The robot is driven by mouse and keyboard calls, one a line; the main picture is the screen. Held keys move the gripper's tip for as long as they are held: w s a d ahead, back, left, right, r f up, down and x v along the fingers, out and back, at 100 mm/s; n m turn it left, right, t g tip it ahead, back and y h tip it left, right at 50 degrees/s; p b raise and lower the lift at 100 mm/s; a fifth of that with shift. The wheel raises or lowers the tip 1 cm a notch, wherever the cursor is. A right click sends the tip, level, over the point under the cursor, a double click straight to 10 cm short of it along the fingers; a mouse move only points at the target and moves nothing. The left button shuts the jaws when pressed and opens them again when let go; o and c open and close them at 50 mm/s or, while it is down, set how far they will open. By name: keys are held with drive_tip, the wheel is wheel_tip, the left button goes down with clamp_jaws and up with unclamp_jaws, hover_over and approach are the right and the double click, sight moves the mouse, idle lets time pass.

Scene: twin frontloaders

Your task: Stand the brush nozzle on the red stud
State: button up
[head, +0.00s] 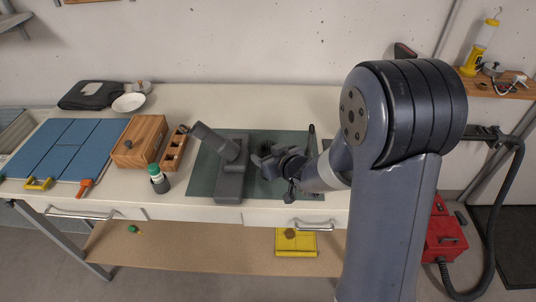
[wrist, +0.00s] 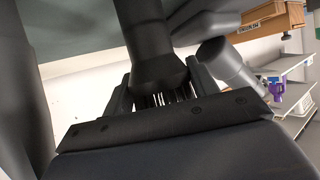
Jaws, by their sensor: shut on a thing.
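My gripper (wrist: 160,95) is shut on a dark grey round tube with pale bristles at its near end, the brush nozzle (wrist: 150,45). It sits between the two fingers. In the head view my gripper (head: 268,164) is over the right half of the green mat (head: 205,172), and the nozzle is hard to tell from the dark fingers. I cannot make out a red stud in either view; my arm hides part of the bench on the right.
A grey floor tool (head: 231,183) with a slanted neck lies just left of my gripper. A green-capped bottle (head: 158,180), a wooden box (head: 139,142) and a slotted wooden block (head: 174,150) stand farther left. The bench behind the mat is clear. A red machine (head: 445,235) stands lower right.

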sight(263, 142)
drive_tip(key=shift+c, duration=0.8)
drive_tip(key=shift+r+p, duration=1.85)
drive_tip(key=shift+r, duration=0.25)
